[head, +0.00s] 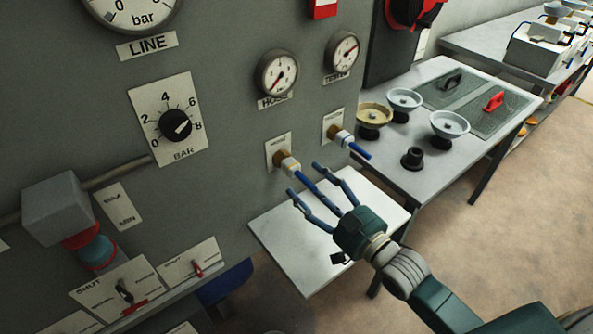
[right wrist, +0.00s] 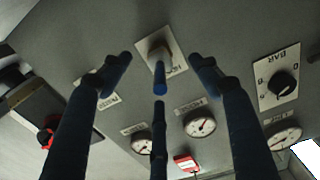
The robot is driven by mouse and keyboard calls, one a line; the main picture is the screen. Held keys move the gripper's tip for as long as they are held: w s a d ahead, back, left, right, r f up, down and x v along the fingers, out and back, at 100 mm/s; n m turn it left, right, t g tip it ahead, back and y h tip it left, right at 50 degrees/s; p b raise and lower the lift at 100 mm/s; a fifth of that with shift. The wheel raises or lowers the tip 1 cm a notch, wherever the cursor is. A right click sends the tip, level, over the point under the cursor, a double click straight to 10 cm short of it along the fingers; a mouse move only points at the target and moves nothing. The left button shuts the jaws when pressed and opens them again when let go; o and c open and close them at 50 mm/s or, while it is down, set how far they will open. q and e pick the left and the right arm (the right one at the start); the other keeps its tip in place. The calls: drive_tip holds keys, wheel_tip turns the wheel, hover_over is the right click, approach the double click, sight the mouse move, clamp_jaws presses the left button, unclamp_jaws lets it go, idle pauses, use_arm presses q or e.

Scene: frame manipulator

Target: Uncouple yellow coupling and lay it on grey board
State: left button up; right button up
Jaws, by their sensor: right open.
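The yellow coupling (head: 288,164), with a white band, sits on a small plate under the HOSE gauge on the grey panel. A blue end sticks out of it. In the right wrist view, the coupling's blue end (right wrist: 160,89) points at the camera between my spread fingers. My right gripper (head: 307,183) is open and empty, its fingertips just in front of and around that blue end. I cannot tell whether any finger touches it. The light grey board (head: 275,235) lies flat below, beside the panel, partly hidden by my right gripper. My left gripper is not in view.
A second coupling (head: 343,137) with a blue tail sits close by to the right, under another gauge. A table (head: 440,180) at right holds several bowls, a black fitting (head: 412,158) and a dark mat with a red handle (head: 494,101).

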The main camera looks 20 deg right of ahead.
drive_tip(key=v, duration=0.5)
idle(0.5)
